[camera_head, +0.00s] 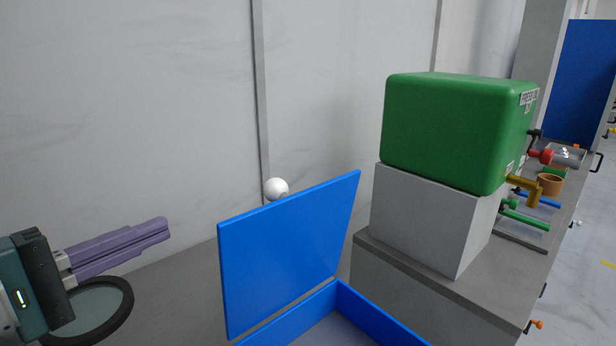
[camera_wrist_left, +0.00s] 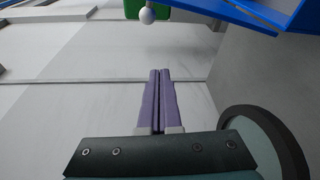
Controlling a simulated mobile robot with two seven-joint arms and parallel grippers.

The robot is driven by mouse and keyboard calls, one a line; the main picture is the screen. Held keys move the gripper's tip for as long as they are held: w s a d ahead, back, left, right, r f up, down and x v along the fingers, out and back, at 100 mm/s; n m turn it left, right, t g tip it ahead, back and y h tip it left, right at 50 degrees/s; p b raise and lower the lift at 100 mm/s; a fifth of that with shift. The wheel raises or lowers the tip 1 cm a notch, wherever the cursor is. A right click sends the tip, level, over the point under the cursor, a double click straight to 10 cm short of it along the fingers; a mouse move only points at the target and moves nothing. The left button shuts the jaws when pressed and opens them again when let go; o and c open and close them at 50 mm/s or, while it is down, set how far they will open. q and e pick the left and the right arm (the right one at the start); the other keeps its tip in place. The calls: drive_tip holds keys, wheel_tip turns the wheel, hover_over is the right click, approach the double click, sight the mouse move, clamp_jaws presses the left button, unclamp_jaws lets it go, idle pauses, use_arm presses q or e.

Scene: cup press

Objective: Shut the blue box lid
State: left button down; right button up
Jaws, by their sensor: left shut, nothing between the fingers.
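The blue box (camera_head: 385,326) stands at the bottom centre of the head view, its front cut off by the frame edge. Its blue lid (camera_head: 290,250) is open and stands up steeply at the box's left side. A white ball-shaped knob (camera_head: 276,188) shows just above the lid's upper edge; the lid hides what bears it. My left gripper (camera_head: 168,229) is to the left of the lid, apart from it, with its purple fingers together and empty. In the left wrist view the fingers (camera_wrist_left: 160,72) point up toward the knob (camera_wrist_left: 147,15) and the blue lid (camera_wrist_left: 235,12). My right gripper is not seen.
A green tank (camera_head: 455,130) sits on a grey block (camera_head: 425,220) right of the box. A round dark-rimmed disc (camera_head: 125,300) lies below my left gripper. The grey surface (camera_head: 185,290) between gripper and lid is clear. A pale wall (camera_head: 130,110) stands behind.

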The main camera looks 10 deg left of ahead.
sight(280, 243)
use_arm(q)
drive_tip(key=w+d+r, duration=0.1)
drive_tip(key=w+d, duration=0.6)
drive_tip(key=w, duration=0.1)
drive_tip(key=shift+w+d+n+p, duration=0.3)
drive_tip(key=shift+w+p, duration=0.05)
drive_tip(key=shift+p, duration=0.05)
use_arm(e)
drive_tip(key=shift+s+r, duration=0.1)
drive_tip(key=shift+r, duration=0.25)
